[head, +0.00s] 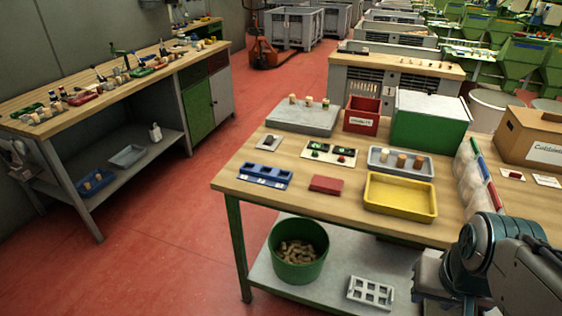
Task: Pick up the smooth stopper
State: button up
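Several stoppers stand on the near workbench (330,212). A grey tray (374,168) holds a small row of tan and brown stoppers (401,161). A green bucket (298,262) on the lower shelf is filled with loose corks (301,252). The stoppers are too small here to tell which is smooth. My arm shows at the lower right, beside the bench's front edge; the fingers of my gripper are not visible.
A yellow tray (400,208) stands empty at the bench front. Nearby are a red block (326,184), a blue holder (264,177), a red bin (361,116), a green box (428,128) and a cardboard box (528,135). Red floor (170,235) lies open to the left.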

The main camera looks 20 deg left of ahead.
aim_at(385, 153)
jog(key=u, duration=0.45)
jog(key=i, duration=1.25)
jog(key=z, duration=0.5)
